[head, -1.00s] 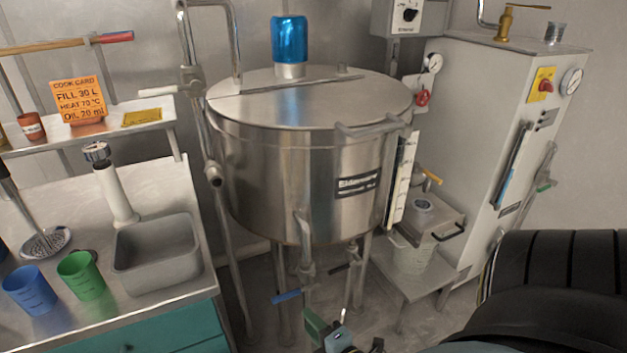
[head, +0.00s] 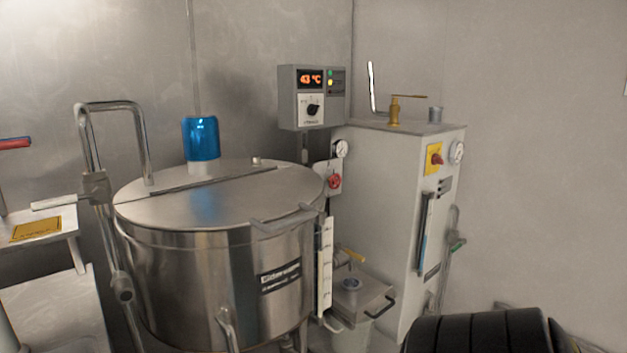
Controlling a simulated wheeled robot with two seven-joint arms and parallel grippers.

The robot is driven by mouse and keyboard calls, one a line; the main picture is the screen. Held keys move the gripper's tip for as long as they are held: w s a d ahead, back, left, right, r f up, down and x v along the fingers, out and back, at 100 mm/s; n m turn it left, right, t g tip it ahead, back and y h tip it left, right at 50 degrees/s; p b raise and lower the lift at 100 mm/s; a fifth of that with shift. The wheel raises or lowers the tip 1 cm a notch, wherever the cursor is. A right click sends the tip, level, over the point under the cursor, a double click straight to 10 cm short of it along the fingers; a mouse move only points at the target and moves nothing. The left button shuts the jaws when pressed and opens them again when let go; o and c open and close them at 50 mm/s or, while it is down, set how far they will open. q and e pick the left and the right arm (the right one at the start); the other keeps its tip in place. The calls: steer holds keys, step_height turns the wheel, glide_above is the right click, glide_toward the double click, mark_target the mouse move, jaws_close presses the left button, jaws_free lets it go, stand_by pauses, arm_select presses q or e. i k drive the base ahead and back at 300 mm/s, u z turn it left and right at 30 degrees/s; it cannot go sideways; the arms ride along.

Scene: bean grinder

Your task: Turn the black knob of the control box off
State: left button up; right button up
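The grey control box (head: 302,97) hangs on the wall in the upper middle of the head view, behind and to the right of the kettle. Its display (head: 310,79) glows orange and reads about 43 °C. The black knob (head: 312,109) sits on a white plate below the display; its exact setting is too small to tell. A green and a yellow light show beside the display. A black ribbed part of my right arm fills the lower right corner. Neither of my grippers is in the view now.
A large steel kettle (head: 215,255) with a blue cylinder (head: 201,138) on its lid stands in front and to the left of the box. A tall grey cabinet (head: 385,200) with a red knob on a yellow plate (head: 434,160) stands to the right. The right wall is bare.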

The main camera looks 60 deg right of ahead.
mark_target(312, 110)
steer(key=z, duration=1.6)
